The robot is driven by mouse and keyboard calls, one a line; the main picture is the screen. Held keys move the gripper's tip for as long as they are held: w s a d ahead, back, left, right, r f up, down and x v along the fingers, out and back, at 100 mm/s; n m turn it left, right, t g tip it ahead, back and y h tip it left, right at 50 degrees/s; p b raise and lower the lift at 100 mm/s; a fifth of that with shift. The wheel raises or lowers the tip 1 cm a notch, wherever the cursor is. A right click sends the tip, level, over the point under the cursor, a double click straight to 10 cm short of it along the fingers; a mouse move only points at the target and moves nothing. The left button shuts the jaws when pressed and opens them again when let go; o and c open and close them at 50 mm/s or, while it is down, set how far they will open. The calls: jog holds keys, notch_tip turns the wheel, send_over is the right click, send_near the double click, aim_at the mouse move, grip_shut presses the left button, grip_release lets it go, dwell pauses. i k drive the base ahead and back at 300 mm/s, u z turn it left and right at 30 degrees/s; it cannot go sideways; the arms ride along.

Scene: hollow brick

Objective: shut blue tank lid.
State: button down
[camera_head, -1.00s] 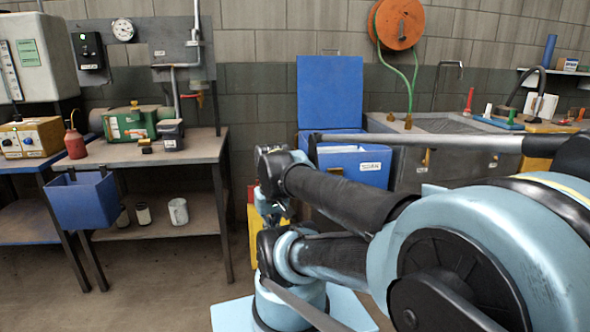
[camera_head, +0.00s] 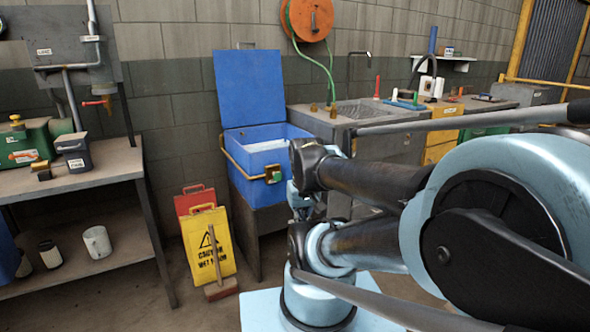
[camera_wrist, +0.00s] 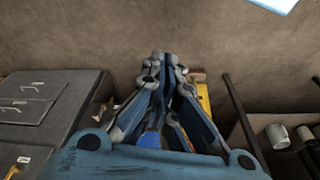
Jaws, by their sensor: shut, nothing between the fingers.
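The blue tank (camera_head: 243,157) stands against the wall on a dark stand in the head view. Its blue lid (camera_head: 250,88) is open, standing upright at the tank's back edge. The tank's open top shows a pale inside. A yellowish bar runs around its front, with a small green and yellow fitting (camera_head: 272,174) at the front. My gripper (camera_wrist: 165,65) shows in the wrist view with its fingers together and empty. In the head view my arm covers the tank's right front, and I cannot make out the fingers. The lid cannot be made out in the wrist view.
A yellow caution sign (camera_head: 208,246), a red sign (camera_head: 186,203) and a broom stand left of the tank. A grey sink bench (camera_head: 320,128) adjoins its right. A workbench (camera_head: 95,172) stands at left. An orange hose reel (camera_head: 306,18) hangs above. Floor shows between signs and workbench.

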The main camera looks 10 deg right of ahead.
aim_at(250, 84)
jog(key=k, duration=0.55)
jog(key=z, duration=0.7)
jog(key=i, duration=2)
jog(key=u, duration=0.65)
